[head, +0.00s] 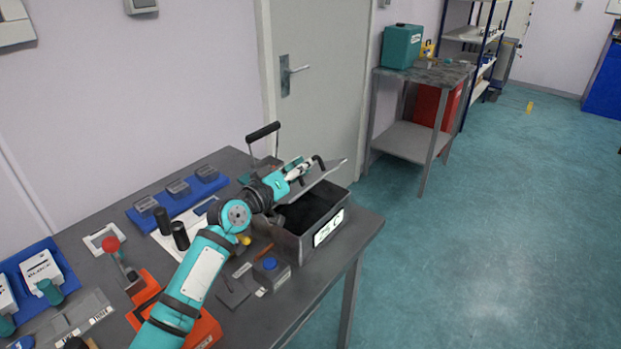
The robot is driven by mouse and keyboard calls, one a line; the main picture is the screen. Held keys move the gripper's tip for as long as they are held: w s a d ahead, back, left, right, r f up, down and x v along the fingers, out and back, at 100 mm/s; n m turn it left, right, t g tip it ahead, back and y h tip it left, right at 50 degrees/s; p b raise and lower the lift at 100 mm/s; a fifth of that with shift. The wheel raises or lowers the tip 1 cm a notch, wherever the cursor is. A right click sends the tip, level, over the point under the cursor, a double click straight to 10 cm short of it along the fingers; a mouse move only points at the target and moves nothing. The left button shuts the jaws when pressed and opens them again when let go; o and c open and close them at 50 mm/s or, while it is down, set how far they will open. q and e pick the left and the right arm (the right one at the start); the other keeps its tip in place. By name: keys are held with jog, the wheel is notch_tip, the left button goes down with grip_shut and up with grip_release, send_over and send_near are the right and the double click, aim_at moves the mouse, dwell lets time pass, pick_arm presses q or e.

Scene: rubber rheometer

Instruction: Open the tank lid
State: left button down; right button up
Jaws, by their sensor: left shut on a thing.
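The tank (300,243) is a grey metal box with a white label on its front, near the right end of the workbench. Its dark inside shows. The grey tank lid (322,178) is raised and tilted above the tank's back side. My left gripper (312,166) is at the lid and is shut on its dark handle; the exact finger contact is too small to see. My left arm covers the tank's left part. My right gripper is not in view.
A black bar handle (263,131) stands up behind the tank. A small grey box with a blue button (270,266) stands in front of it. Blue trays (160,208) and a red-knobbed lever (111,245) lie left. Open floor (470,230) is to the right.

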pick_arm(q)
jog(key=w+a+r+n+b, duration=0.1)
jog(key=w+a+r+n, duration=0.3)
jog(key=w+a+n, duration=0.5)
jog(key=shift+w+a+n, duration=0.15)
jog(key=shift+a+n, duration=1.35)
jog(key=shift+a, duration=0.45)
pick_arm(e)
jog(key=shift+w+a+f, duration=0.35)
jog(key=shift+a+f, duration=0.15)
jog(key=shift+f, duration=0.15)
pick_arm(q)
jog(key=shift+f, duration=0.1)
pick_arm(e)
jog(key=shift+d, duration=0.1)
